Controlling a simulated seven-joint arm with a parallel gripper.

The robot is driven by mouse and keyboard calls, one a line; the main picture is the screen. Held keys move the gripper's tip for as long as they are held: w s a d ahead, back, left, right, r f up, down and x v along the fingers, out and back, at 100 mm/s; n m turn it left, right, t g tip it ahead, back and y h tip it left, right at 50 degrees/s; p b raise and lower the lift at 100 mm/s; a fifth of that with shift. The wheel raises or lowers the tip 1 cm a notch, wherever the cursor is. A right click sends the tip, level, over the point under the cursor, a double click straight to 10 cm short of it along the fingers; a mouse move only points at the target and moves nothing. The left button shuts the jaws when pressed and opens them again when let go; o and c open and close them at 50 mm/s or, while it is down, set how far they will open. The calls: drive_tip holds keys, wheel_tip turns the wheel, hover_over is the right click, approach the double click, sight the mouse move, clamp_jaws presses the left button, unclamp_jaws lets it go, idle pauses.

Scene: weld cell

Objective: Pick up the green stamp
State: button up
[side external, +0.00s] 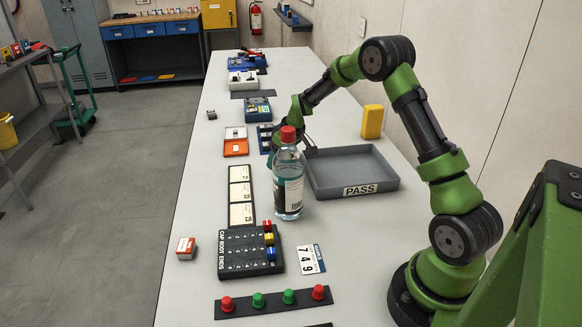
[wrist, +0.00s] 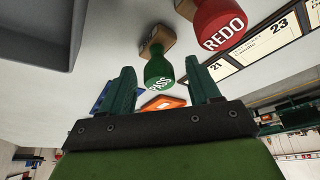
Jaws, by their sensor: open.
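The green stamp (wrist: 158,72), marked PASS and with a brown wooden part, shows in the wrist view. It appears between the fingertips of my gripper (wrist: 161,68). The two fingers are apart with nothing held, and I cannot tell how deep the stamp sits between them. A red stamp (wrist: 218,25) marked REDO is close by, up and right in that view. In the side view I cannot make out the green stamp; my gripper's end is largely hidden behind the clear bottle (side external: 288,185).
A grey tray (side external: 350,188) marked PASS lies right of the bottle; its wall shows in the wrist view (wrist: 45,25). A yellow block (side external: 372,121) stands behind it. Numbered cards (side external: 241,192), a dark rack (side external: 248,262) and a strip of red and green knobs (side external: 272,305) lie nearer.

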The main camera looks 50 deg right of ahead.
drive_tip(key=shift+c, duration=0.3)
drive_tip(key=c, duration=1.1)
